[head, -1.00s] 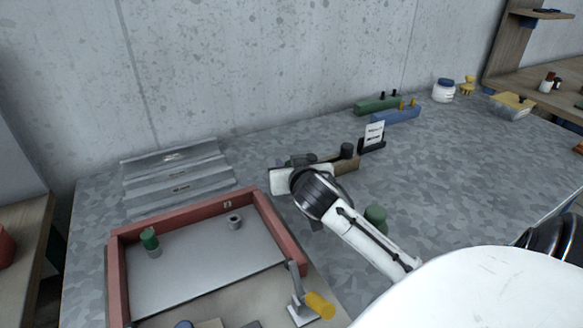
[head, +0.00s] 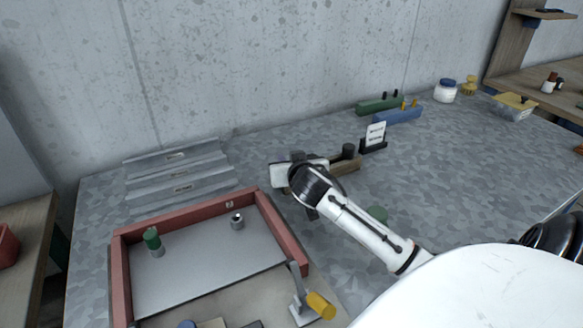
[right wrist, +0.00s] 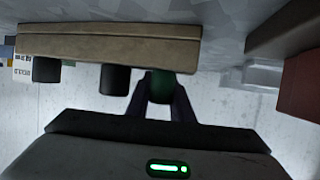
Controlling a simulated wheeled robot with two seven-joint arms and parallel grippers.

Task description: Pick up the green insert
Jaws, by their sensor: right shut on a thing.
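My right gripper (right wrist: 162,100) is shut on a dark green insert (right wrist: 161,87), which shows between its fingers in the right wrist view. The insert is at one end of the tan holder (right wrist: 120,46), in line with two dark cylinders; I cannot tell whether it is still seated. In the head view the right gripper (head: 304,184) is at the near left end of the holder (head: 347,167), and my wrist hides the held insert. Another green insert (head: 152,238) stands upright on a post in the red-framed tray (head: 283,227). My left gripper is out of view.
A sign (head: 375,134) stands just beyond the holder. Green (head: 376,106) and blue (head: 398,116) holders are farther back. A yellow-handled clamp (head: 319,305) is at the tray's near right. The right table surface is largely clear.

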